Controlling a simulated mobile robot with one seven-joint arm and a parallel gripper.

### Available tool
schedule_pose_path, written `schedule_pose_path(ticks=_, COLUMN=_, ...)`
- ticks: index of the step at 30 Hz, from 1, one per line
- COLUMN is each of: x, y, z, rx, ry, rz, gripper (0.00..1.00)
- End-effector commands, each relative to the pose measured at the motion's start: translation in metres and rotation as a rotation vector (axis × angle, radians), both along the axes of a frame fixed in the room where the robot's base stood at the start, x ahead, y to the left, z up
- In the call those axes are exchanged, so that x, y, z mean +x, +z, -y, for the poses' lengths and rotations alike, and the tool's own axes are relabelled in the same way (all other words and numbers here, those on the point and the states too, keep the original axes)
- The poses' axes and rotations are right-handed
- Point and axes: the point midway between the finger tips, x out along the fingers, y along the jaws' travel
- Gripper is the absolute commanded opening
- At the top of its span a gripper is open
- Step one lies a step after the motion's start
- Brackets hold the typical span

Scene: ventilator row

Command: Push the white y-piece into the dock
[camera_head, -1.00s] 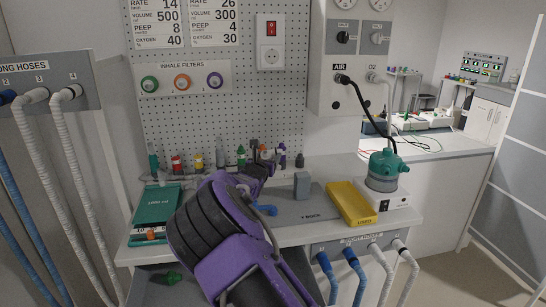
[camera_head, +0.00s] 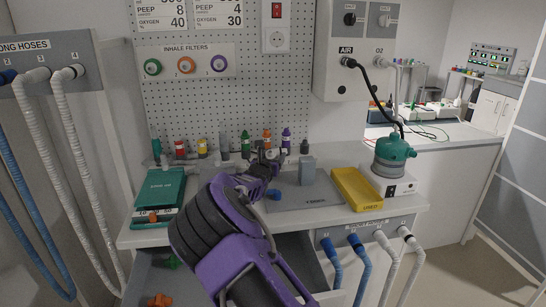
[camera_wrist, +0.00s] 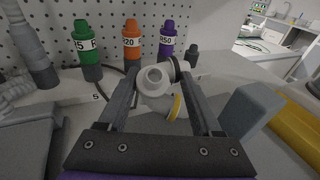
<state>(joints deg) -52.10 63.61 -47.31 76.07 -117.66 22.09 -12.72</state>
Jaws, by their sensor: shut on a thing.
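In the wrist view, a white y-piece (camera_wrist: 158,79) with a yellow ring at its lower end sits between the two fingers of my gripper (camera_wrist: 160,92). The fingers are shut on it, and one round opening faces the camera. The block also shows in the wrist view (camera_wrist: 250,108), right of my gripper and apart from the y-piece.
Green (camera_wrist: 86,52), orange (camera_wrist: 131,45) and purple (camera_wrist: 167,40) resistor pieces stand behind my gripper. A small blue piece (camera_head: 273,194) lies by the plate's left edge. A yellow tray (camera_head: 356,190) is right of the dock, a teal case (camera_head: 160,190) at left. An open drawer (camera_head: 200,278) is below.

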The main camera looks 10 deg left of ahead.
Motion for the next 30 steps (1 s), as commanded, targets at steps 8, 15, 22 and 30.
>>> schedule_pose_path(ticks=8, x=0.000, y=0.000, z=0.000, rx=0.000, ry=0.000, rz=0.000, gripper=1.00)
schedule_pose_path(ticks=15, x=0.000, y=0.005, z=0.000, rx=0.000, ry=0.000, rz=0.000, gripper=1.00)
schedule_pose_path(ticks=22, x=0.000, y=0.044, z=0.000, rx=0.004, ry=0.000, rz=0.003, gripper=1.00)
schedule_pose_path(ticks=30, x=0.000, y=0.090, z=0.000, rx=0.003, ry=0.000, rz=0.001, gripper=1.00)
